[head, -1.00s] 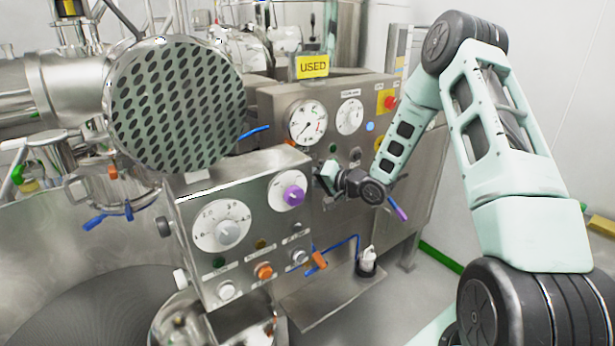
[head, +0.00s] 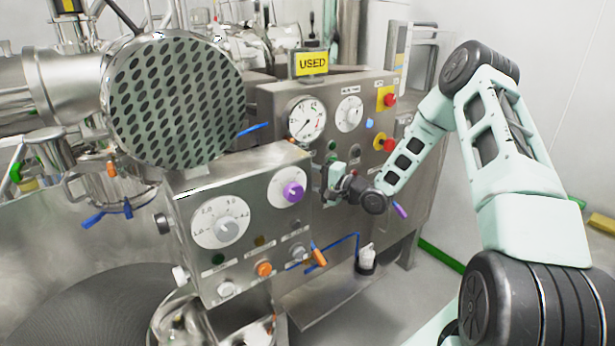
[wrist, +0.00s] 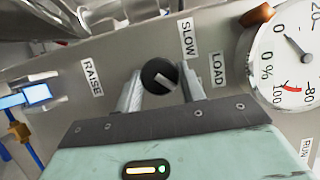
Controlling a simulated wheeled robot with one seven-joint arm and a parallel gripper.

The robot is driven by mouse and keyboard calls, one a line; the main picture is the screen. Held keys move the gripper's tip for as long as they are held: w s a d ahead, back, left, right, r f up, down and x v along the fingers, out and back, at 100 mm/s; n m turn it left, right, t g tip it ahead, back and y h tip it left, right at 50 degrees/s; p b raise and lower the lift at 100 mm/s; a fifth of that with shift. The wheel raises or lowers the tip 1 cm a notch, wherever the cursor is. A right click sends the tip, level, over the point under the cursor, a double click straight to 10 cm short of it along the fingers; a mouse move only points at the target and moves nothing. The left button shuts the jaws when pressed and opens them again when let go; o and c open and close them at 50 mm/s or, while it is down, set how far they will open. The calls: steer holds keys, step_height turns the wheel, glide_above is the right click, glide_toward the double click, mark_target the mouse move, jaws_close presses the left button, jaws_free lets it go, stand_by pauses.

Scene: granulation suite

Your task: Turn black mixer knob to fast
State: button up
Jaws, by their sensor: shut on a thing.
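The black mixer knob (wrist: 158,73) is round with a white mark and sits on the grey metal panel in the wrist view. My gripper (wrist: 161,88) is closed on it, with one finger on each side. The white mark slants toward the lower right of the picture. A SLOW label (wrist: 187,38) is just right of the knob; no FAST label is readable. In the head view my gripper (head: 330,182) is at the rear panel, beside the front control box, and the knob is hidden there.
The front control box (head: 250,225), with a purple knob (head: 293,191) and a grey dial, stands close left of my gripper. A gauge (head: 307,119) and red buttons (head: 390,99) are on the rear panel above. A pressure-style dial (wrist: 285,55) is right in the wrist view.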

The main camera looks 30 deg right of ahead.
stand_by(0.3)
steer(key=o, duration=1)
steer(key=shift+c, duration=0.2)
steer(key=shift+s+d, duration=0.1)
steer(key=b+v, duration=0.5)
steer(key=v, duration=1.2)
steer(key=shift+s+f, duration=0.1)
